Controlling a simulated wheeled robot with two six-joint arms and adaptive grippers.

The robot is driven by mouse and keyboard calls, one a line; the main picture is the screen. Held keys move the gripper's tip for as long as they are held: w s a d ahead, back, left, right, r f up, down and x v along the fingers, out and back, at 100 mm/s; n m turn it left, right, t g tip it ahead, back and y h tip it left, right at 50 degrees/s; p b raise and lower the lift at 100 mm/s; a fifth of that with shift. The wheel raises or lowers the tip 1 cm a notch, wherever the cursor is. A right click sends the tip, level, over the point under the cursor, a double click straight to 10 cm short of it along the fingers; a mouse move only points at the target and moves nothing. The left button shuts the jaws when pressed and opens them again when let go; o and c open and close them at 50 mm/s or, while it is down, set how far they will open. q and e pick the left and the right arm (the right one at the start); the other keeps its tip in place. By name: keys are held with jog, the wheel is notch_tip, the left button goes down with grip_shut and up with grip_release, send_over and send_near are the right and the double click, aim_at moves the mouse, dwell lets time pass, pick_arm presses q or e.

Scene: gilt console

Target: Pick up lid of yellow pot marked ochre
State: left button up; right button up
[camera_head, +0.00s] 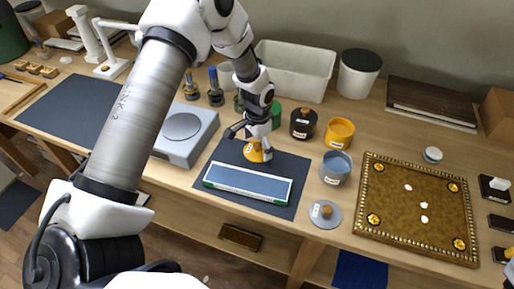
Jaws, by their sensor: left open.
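The yellow pot (339,134) stands on the wooden table right of the dark mat, and its top looks open. A yellow lid (254,155) with a small pale label lies on the dark mat, partly hidden by my left gripper. My left gripper (258,143) points down with its fingers apart, low over this lid. I cannot tell whether the fingers touch it. The label's word is too small to read. My right gripper is not clearly seen.
A studded brown board (415,205) is at right, a grey scale-like box (185,135) at left.

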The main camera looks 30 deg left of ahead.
pick_arm(q)
jog(key=shift+w+f, duration=0.15)
jog(key=shift+s, duration=0.2)
grip_shut()
